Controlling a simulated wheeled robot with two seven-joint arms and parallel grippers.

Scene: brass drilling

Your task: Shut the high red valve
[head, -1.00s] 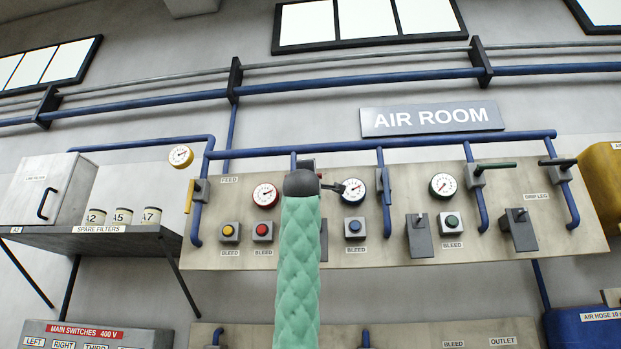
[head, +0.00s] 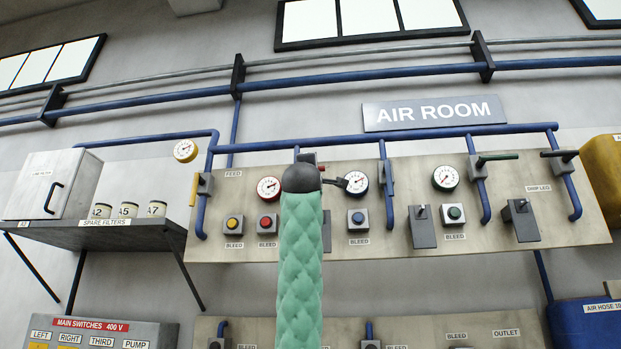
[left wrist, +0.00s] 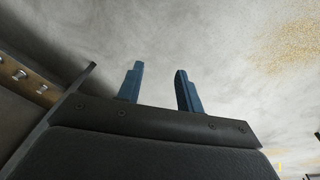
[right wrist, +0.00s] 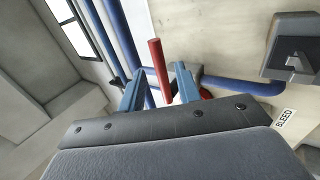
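The red valve handle (right wrist: 158,62) shows in the right wrist view as a straight red bar. My right gripper (right wrist: 157,76) is open, with its two blue fingers on either side of the bar's lower part. I cannot tell whether they touch it. In the head view my green-sleeved arm and its dark wrist hide most of this valve. Only a small red piece (head: 311,158) shows just above the wrist, beside a blue pipe. My left gripper (left wrist: 160,88) is open and empty in the left wrist view, in front of bare grey surface.
The panel (head: 450,235) carries gauges, push buttons and other valves with yellow (head: 193,190), green (head: 497,157) and black (head: 560,154) handles. A shelf (head: 130,236) with a cabinet and cans juts out at left. Blue pipes run close around the right gripper.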

